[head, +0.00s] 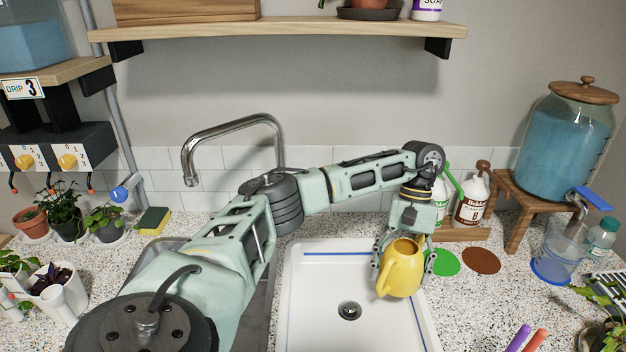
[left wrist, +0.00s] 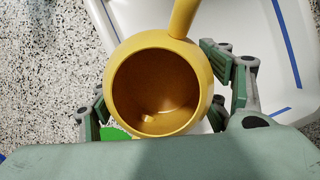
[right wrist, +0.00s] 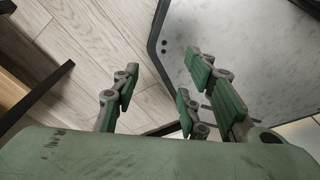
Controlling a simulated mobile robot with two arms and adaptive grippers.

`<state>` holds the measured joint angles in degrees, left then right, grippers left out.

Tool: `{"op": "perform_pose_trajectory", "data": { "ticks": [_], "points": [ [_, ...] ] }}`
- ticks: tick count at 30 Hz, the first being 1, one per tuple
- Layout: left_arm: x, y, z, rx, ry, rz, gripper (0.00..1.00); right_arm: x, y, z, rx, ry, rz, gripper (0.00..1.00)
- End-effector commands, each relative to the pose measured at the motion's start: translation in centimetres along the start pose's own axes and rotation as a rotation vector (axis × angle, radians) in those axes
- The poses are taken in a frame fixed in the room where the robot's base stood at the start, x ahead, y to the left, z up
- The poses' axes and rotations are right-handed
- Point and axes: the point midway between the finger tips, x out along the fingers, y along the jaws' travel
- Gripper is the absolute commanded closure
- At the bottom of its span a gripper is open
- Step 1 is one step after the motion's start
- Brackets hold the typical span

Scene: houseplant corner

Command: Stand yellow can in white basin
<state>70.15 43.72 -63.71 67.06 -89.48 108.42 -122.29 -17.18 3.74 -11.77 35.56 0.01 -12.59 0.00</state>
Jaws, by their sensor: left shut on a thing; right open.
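The yellow can (head: 402,268) is upright, or nearly so, at the right side of the white basin (head: 310,300). My left gripper (head: 403,258) is shut on its body, one finger on each side. My right gripper (right wrist: 165,95) is open and empty, away from the counter.
A green disc (head: 443,262) and a brown disc (head: 481,260) lie right of the basin, before two bottles (head: 472,198). The tap (head: 235,130) stands behind. The basin's left and middle floor is clear around the drain (head: 349,311).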

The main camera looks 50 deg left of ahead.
Motion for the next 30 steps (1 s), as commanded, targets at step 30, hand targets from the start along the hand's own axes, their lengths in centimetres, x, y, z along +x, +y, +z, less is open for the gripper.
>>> {"op": "perform_pose_trajectory", "data": {
  "ticks": [30],
  "points": [
    [8.2, -11.2, -7.0, 0.038, -0.006, -0.016, 0.58, 5.6, 1.0, 0.8, 0.0, -0.004, 0.012, 0.6]
  ]
}}
